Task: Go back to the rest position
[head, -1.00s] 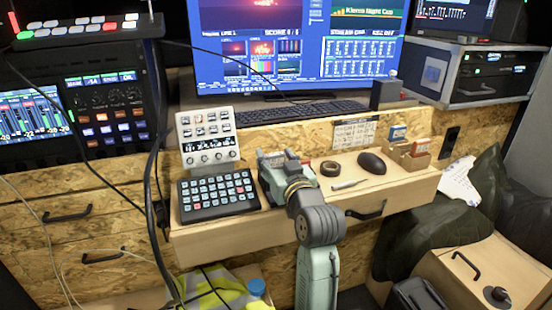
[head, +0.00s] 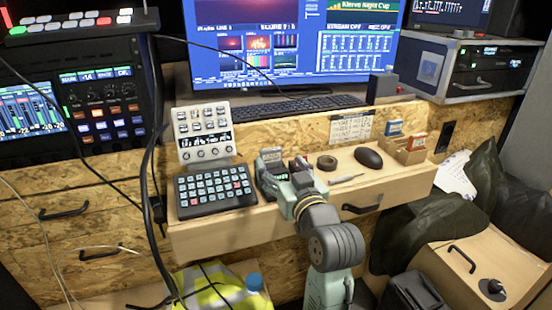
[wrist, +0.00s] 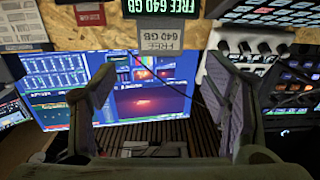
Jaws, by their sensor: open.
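My arm rises from the bottom of the head view, with my gripper (head: 287,165) over the light wooden drawer top, between the black keypad (head: 215,190) and the brown tape roll (head: 326,163). In the wrist view my gripper (wrist: 160,105) shows two fingers spread wide apart with nothing between them. The wrist view looks at a screen (wrist: 130,85), a wood-chip wall and several devices. In the head view the arm hides part of the drawer top behind it.
A white control panel (head: 204,132), a black mouse (head: 368,158) and a small card box (head: 408,147) stand around the drawer top. A keyboard (head: 285,107) lies behind under the large monitor (head: 290,45). A loose black cable (head: 150,180) hangs at the left.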

